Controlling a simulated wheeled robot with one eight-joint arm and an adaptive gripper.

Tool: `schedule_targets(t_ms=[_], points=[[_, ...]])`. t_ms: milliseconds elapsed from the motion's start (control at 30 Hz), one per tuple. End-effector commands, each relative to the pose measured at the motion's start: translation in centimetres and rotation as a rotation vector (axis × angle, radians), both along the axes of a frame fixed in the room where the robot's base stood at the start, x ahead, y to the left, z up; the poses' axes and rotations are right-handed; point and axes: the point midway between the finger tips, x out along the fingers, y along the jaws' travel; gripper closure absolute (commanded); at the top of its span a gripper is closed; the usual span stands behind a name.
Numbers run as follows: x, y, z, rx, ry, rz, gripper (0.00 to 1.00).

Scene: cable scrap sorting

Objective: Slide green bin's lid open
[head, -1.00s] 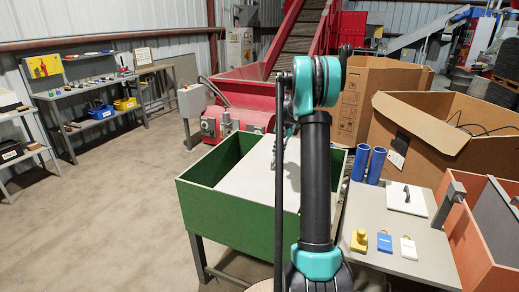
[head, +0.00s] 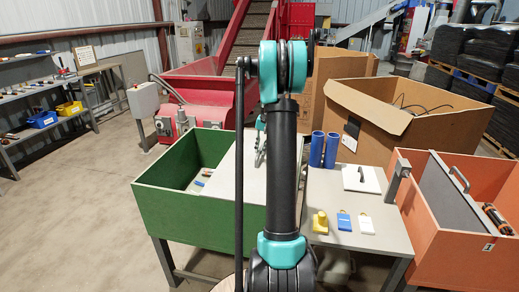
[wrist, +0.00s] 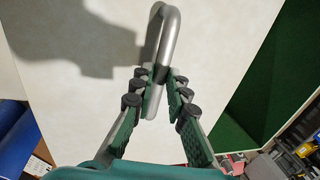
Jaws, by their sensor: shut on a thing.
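The green bin (head: 190,222) stands on legs left of the middle in the head view. Its flat whitish lid (head: 228,180) lies over the right part, leaving the left part open with a few small things (head: 205,174) inside. My gripper (head: 261,142) is over the lid, partly hidden by my arm. In the wrist view my gripper (wrist: 158,82) is shut on the lid's metal loop handle (wrist: 173,35), with a finger on either side. The lid (wrist: 225,50) fills most of that view, and the bin's green inside (wrist: 280,80) shows at right. My arm hides the bin's right part.
A grey table (head: 330,190) right of the bin holds blue cylinders (head: 324,150), a handled white plate (head: 361,179) and small yellow, blue and white items. An orange bin (head: 450,245) stands at far right. Red machinery (head: 205,98) is behind. Floor at left is clear.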

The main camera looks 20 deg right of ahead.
Motion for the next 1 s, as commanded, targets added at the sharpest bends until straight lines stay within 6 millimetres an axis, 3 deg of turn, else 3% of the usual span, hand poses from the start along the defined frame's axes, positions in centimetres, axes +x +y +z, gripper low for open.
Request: schedule_targets(t_ms=[33, 67, 200, 467, 633, 1000], points=[[0.0, -0.1, 0.0, -0.001, 0.0, 0.0, 1.0], [0.0, -0.1, 0.0, -0.001, 0.0, -0.001, 0.82], [0.0, -0.1, 0.0, -0.001, -0.001, 0.0, 0.64], [0.0, 0.0, 0.0, -0.001, -0.001, 0.0, 0.64], [-0.1, -0.2, 1.0, 0.0, -0.001, -0.001, 0.64], [-0.9, -1.4, 8.0, 0.0, -0.001, -0.001, 0.64]])
